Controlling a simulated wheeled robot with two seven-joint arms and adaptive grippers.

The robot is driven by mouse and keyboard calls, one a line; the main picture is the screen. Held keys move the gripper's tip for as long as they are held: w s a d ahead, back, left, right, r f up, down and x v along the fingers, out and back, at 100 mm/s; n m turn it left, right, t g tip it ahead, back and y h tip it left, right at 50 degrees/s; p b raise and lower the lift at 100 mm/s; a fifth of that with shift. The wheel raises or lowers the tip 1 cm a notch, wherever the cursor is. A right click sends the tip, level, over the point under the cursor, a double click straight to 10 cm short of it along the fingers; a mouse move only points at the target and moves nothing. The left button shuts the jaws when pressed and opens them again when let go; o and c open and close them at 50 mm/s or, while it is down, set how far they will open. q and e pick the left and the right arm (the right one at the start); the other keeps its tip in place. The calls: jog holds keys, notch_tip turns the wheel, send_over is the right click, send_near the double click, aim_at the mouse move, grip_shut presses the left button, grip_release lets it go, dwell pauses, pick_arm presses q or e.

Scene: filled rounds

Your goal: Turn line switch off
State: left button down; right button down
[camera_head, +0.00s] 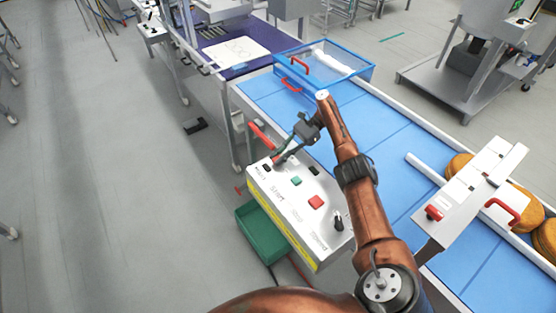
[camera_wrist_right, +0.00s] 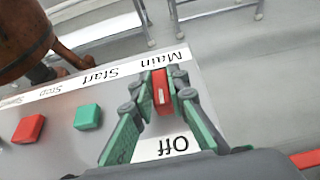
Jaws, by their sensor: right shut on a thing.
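The control box (camera_head: 322,240) is a pale slanted panel with labels, beside the blue conveyor. The main line switch (camera_wrist_right: 162,92) is a red knob with a pale mark on its top, between the labels "Main" and "Off" in the right wrist view. My right gripper (camera_head: 281,157) reaches down to the far left end of the panel. In the wrist view its green-padded fingers (camera_wrist_right: 160,106) stand on both sides of the red knob, shut on it. The knob is largely hidden by the gripper in the head view. My left gripper is not in view.
A green button (camera_wrist_right: 88,117) and a red button (camera_wrist_right: 29,128) sit beside the switch. A black knob (camera_head: 338,223) is at the panel's near end. A green bin (camera_head: 262,236) is below. A red handle (camera_head: 261,136) lies just beyond the box. The conveyor (camera_head: 390,130) runs behind.

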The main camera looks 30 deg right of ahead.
jog(key=shift+s+f, duration=0.1)
jog(key=shift+f, duration=0.05)
jog(key=c, duration=1.9)
grip_release()
notch_tip(320, 180, up, 10)
jog(key=shift+r, duration=0.1)
